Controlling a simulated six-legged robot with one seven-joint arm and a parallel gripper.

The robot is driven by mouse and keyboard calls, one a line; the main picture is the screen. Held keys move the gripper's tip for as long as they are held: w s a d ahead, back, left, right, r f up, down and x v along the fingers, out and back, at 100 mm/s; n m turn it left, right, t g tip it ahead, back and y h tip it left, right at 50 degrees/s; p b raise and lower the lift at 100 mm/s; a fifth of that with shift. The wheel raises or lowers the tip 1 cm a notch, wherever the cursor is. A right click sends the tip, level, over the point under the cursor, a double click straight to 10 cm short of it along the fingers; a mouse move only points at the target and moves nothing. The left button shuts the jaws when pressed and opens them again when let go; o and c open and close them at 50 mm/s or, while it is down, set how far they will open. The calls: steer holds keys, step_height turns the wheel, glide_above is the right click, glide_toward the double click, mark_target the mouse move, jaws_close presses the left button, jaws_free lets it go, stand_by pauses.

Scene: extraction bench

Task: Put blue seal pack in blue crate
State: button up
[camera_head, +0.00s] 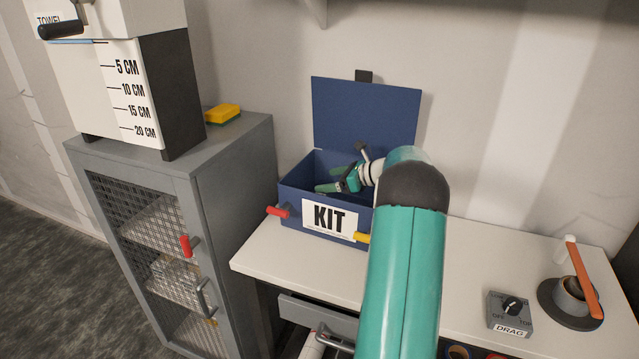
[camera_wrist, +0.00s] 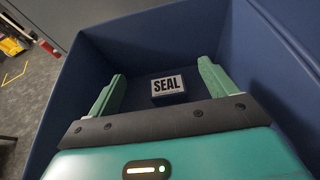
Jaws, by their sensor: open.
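The blue crate (camera_head: 293,172), marked KIT on its front, stands on the white bench with its lid up. My gripper (camera_head: 338,180) reaches into the crate's open top from the right. In the wrist view my gripper (camera_wrist: 160,72) is open, with its two green fingers wide apart. The blue seal pack (camera_wrist: 168,86), dark with a white SEAL label, lies inside the crate, on what looks like its floor. It shows between the fingers with clear gaps on both sides. The crate's blue walls (camera_wrist: 150,38) surround it. The pack is hidden in the head view.
A grey mesh cabinet (camera_head: 235,160) stands left of the bench, with a yellow sponge (camera_head: 222,113) and a towel dispenser (camera_head: 125,85) on top. The bench between is partly clear.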

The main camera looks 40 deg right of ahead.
steer(key=v, duration=0.7)
steer(key=shift+a, duration=0.1)
